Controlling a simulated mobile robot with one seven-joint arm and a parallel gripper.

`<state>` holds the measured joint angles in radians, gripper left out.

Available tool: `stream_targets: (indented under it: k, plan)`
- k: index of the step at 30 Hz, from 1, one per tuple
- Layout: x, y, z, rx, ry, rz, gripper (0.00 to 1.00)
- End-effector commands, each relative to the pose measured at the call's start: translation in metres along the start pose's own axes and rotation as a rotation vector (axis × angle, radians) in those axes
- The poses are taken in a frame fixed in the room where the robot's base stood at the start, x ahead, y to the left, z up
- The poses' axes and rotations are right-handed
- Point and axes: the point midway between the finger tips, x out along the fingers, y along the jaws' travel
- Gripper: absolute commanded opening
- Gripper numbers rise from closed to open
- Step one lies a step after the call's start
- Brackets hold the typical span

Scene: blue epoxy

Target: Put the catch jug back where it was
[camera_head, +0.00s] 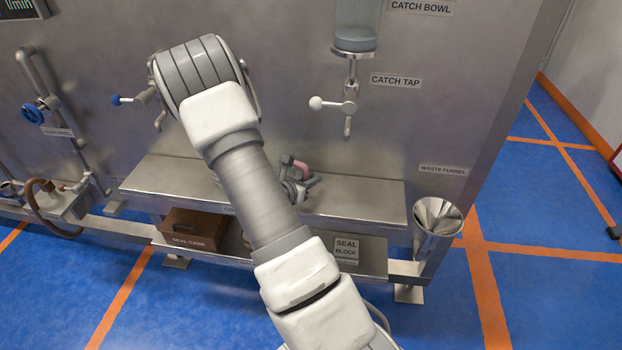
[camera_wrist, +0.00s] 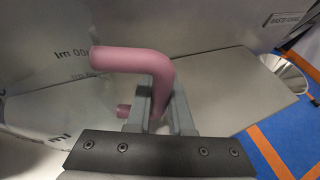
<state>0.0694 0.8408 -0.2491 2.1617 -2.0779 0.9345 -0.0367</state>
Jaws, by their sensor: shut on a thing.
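The catch jug shows in the wrist view as a clear body with dark markings (camera_wrist: 60,60) and a pink handle (camera_wrist: 130,60). My gripper (camera_wrist: 160,102) is shut on this handle, one grey finger on each side. In the head view the pink handle (camera_head: 301,168) and my gripper (camera_head: 292,186) show just right of my forearm, over the steel shelf (camera_head: 365,197). My arm hides most of the jug there. I cannot tell whether the jug touches the shelf.
The catch tap (camera_head: 348,105) hangs from the panel above the shelf, under the catch bowl (camera_head: 355,38). A waste funnel (camera_head: 437,222) stands at the shelf's right end. A brown seal case (camera_head: 195,230) and a seal block sign (camera_head: 346,250) are on the lower shelf. The upper shelf's right part is clear.

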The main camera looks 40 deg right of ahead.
Motion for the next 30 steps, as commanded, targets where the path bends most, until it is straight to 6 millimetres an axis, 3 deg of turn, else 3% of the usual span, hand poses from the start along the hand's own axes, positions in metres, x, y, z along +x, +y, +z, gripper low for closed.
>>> stream_targets:
  k: [5, 6, 11, 23, 30]
  plan:
    - [0.002, 0.000, -0.004, 0.000, -0.001, 0.000, 0.00]
    - [0.001, 0.000, -0.003, 0.000, 0.000, 0.000, 0.23]
    - [0.001, 0.000, -0.002, 0.000, 0.000, 0.000, 0.49]
    - [-0.003, 0.000, 0.002, 0.000, 0.000, 0.001, 0.49]
    - [-0.051, 0.002, 0.001, -0.001, 0.001, 0.005, 0.49]
